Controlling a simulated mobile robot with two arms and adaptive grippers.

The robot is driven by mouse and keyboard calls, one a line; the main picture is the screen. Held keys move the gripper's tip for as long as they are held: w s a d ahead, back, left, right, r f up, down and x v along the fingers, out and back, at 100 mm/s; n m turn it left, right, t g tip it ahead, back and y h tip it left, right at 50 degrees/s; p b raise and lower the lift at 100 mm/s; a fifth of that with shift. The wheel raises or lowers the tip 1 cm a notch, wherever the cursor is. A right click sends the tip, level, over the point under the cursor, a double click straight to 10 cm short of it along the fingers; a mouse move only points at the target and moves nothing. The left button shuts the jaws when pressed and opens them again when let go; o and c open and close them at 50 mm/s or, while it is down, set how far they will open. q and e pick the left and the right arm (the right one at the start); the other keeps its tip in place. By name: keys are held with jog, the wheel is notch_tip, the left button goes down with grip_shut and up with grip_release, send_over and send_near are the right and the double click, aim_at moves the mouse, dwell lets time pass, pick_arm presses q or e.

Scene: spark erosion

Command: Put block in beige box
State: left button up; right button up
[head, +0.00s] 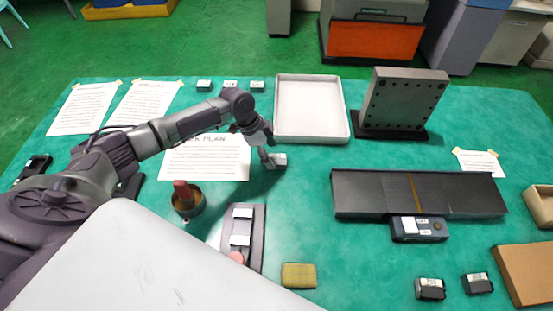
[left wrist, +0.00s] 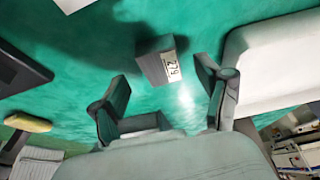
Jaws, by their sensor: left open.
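A small grey block with a white label (head: 280,160) lies on the green table, right of the printed sheet. In the left wrist view the block (left wrist: 152,62) shows a label reading 279. My left gripper (head: 265,152) is at the block's left side in the head view. In the left wrist view my left gripper (left wrist: 163,82) is open, and the block lies ahead of the gap between its fingers, not gripped. A beige open box (head: 541,203) stands at the right edge of the head view, partly cut off. My right gripper is not in view.
A white tray (head: 312,138) lies behind the block, with an upright drilled plate (head: 402,98) beside it. A long dark plate (head: 375,195) lies between block and beige box. A cup (head: 188,207), a yellow sponge-like piece (head: 298,275) and several similar small blocks are around.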

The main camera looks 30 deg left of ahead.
aim_at(275, 159)
pick_arm(q)
jog(key=shift+x, duration=1.55)
jog(key=shift+w+r, duration=0.15)
grip_shut()
